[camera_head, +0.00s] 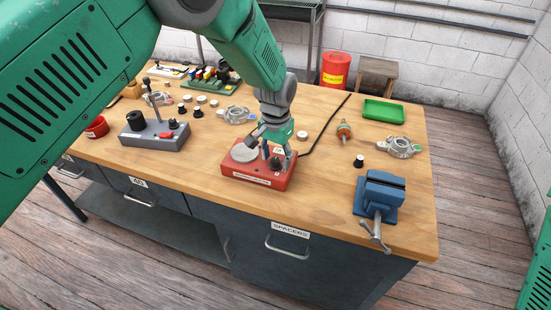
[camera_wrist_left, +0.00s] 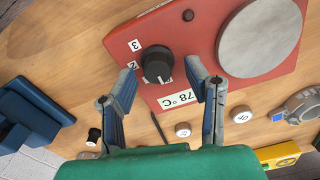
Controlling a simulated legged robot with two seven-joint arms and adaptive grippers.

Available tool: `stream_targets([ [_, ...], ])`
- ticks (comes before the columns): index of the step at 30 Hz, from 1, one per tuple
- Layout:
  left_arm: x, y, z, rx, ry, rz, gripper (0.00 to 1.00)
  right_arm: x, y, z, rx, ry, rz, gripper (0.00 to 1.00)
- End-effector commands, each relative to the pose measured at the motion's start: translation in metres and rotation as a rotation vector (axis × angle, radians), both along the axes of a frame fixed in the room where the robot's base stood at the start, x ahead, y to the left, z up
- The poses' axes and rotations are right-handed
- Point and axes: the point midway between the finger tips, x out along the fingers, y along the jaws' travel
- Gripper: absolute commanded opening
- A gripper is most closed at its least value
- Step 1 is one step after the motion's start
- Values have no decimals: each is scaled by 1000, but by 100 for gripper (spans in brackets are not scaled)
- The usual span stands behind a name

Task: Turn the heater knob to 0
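The red heater (camera_head: 259,174) sits near the middle of the wooden bench, with a round grey hot plate (camera_head: 244,152). Its black knob (camera_wrist_left: 157,62) shows in the left wrist view, with number labels 3 and 2 beside it; other labels are partly hidden. I cannot tell clearly which number the knob points to. In the head view the left gripper (camera_head: 271,146) is over the heater's right part. My right gripper is out of view.
A blue vise (camera_head: 380,192) stands at the bench's front right corner. A grey box with a lever (camera_head: 153,132) is to the left. A green tray (camera_head: 384,111), metal housings (camera_head: 400,147) and small knobs lie around. Bare bench lies right of the heater.

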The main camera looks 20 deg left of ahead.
Motion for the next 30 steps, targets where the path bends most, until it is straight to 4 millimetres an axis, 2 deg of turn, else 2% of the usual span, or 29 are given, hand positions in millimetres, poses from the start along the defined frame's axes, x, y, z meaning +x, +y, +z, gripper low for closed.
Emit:
stream_targets([
  [7,-4,0,-1,1,8,-1,43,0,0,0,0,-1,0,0],
  [11,-4,0,8,1,8,-1,43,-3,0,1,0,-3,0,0],
  [24,-1,-1,93,1,7,-1,43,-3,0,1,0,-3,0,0],
  [30,-1,-1,113,1,9,0,43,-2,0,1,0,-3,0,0],
])
